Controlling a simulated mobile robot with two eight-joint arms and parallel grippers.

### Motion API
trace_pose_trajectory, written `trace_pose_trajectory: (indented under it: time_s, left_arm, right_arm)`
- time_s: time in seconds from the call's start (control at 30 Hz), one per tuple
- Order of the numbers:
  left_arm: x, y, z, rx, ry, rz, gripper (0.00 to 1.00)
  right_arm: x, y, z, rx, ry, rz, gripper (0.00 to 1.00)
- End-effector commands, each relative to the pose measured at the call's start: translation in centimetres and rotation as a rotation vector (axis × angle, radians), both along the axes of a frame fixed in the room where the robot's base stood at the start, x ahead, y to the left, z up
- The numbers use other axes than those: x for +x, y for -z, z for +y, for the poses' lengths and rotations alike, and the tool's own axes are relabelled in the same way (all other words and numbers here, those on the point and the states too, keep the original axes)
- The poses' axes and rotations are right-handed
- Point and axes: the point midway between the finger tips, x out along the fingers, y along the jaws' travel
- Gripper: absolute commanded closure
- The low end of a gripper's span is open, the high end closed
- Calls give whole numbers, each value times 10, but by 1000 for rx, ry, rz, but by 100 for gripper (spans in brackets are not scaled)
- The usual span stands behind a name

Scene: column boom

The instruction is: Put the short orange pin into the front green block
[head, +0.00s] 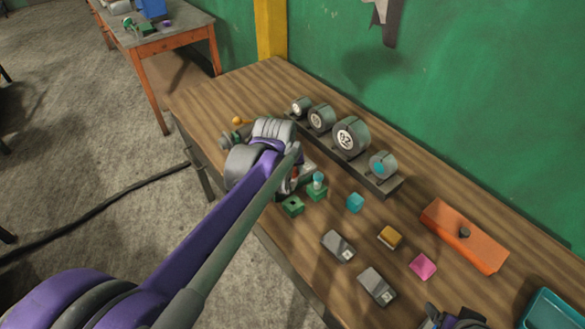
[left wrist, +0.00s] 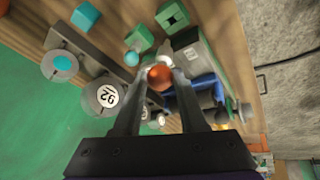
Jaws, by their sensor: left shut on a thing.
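My left gripper (head: 296,172) is over the table just behind the green blocks. In the left wrist view its two fingers (left wrist: 155,82) are shut on the orange pin, whose round orange head (left wrist: 160,77) shows between the fingertips. The pin's lower part is hidden. The front green block (head: 292,205) stands near the table's front edge, and its dark square hole looks empty; it also shows in the left wrist view (left wrist: 172,16). The other green block (head: 317,194) has a cyan-topped pin (head: 318,179) in it. My right gripper (head: 455,318) shows partly at the bottom edge.
A rack with several grey rollers (head: 350,137) stands behind my left gripper. A cyan cube (head: 355,202), two grey boxes (head: 338,246), a yellow-topped block (head: 390,237), a pink piece (head: 423,266) and an orange box (head: 464,236) lie to the right. A yellow ball (head: 238,121) is at the far left.

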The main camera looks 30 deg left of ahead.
Motion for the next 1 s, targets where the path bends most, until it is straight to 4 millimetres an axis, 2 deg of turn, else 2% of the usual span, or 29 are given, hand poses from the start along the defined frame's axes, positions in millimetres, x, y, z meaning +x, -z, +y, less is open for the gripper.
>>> trace_pose_trajectory:
  time_s: [0.27, 0.5, 1.0]
  left_arm:
    - [-1, 29, 0, 0, 0, 1, 100]
    - [-2, 52, 0, 0, 0, 5, 100]
    - [0, 56, 0, 0, 0, 0, 100]
  right_arm:
    - [-3, 4, 0, 0, 0, 6, 16]
    - [-15, 24, 0, 0, 0, 28, 16]
    - [-16, 26, 0, 0, 0, 31, 16]
